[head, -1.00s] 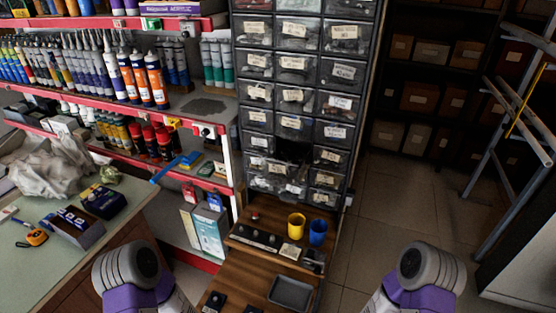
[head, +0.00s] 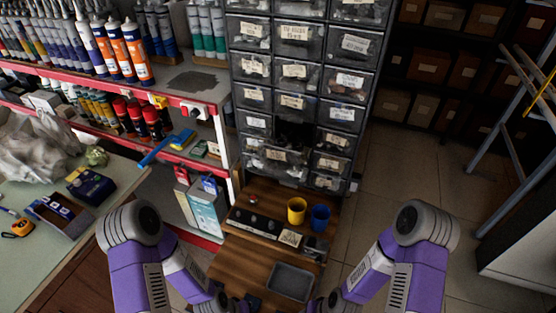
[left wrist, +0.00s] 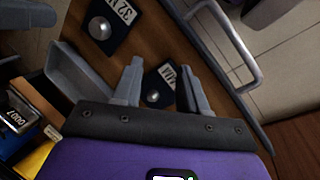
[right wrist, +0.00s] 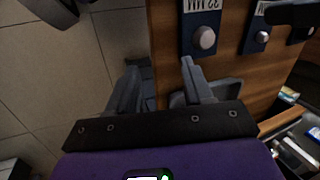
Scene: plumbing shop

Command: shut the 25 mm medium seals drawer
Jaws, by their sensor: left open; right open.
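A dark cabinet of small clear-fronted drawers (head: 294,75) with white labels stands in the middle of the head view. Low in its middle column is a dark open gap (head: 295,134). Just below the gap, one drawer (head: 287,168) appears to stick out from the cabinet face. The labels are too small to read, so I cannot tell which is the 25 mm medium seals drawer. My left gripper (left wrist: 157,72) is open and empty over a wooden surface. My right gripper (right wrist: 159,68) is open and empty beside the wooden edge. Both are well below the drawers.
The wooden bench (head: 240,262) below the cabinet holds a yellow cup (head: 297,211), a blue cup (head: 319,218) and a grey tray (head: 290,281). Red-edged shelves of tubes stand left. A counter (head: 60,250) is front left. Floor (head: 400,165) is clear on the right.

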